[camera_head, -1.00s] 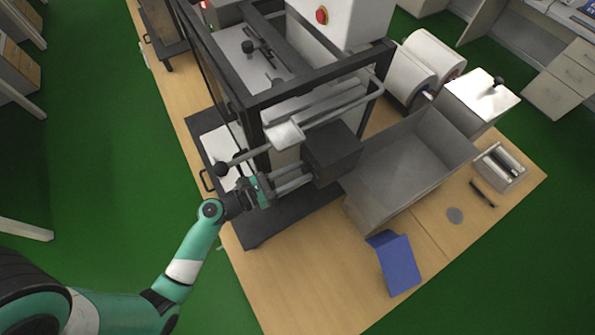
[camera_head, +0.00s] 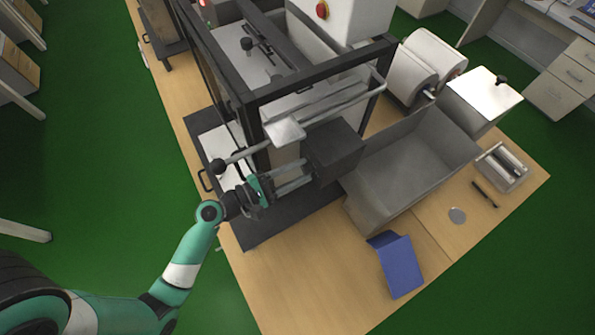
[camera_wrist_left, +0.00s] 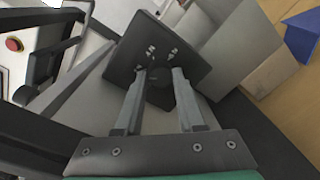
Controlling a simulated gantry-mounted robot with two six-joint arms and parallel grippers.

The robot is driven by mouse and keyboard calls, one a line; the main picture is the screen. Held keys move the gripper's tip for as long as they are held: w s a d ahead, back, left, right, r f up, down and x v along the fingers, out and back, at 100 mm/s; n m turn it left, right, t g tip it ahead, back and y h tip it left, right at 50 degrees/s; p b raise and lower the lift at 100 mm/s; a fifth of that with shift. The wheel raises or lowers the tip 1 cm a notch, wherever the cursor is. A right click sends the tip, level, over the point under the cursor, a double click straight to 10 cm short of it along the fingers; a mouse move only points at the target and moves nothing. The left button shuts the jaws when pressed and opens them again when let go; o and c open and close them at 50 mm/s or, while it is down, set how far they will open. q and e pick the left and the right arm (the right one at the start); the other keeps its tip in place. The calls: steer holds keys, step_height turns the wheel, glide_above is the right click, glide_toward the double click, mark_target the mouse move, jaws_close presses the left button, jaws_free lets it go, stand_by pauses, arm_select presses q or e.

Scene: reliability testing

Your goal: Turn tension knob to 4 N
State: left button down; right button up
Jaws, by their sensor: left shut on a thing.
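A dark square box (camera_head: 334,150) is mounted at the front of the machine. The left wrist view shows its black face plate (camera_wrist_left: 182,62) with small white marks above a round dark knob (camera_wrist_left: 158,86). My left gripper (camera_wrist_left: 159,78) is shut on the knob, with one finger on each side. In the head view my left gripper (camera_head: 304,178) reaches the box from the left, and its fingers point at the side that faces away from the camera, so the knob is hidden there. My right gripper is not in view.
A grey open bin (camera_head: 425,160) stands right of the box. A blue holder (camera_head: 399,266) lies in front of it. The machine's black frame (camera_head: 320,76) and a ball-ended lever (camera_head: 217,165) are close to my left gripper. The front wooden table (camera_head: 310,275) is clear.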

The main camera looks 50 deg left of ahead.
arm_select(q)
steer(key=m+b, duration=0.2)
steer(key=m, duration=0.4)
steer(key=shift+f+y, duration=0.15)
steer(key=shift+y, duration=0.15)
steer(key=m+b, duration=0.2)
steer(key=m, duration=0.3)
steer(key=shift+b, duration=0.35)
steer(key=shift+m, duration=0.3)
steer(key=c, duration=0.5)
jaws_free()
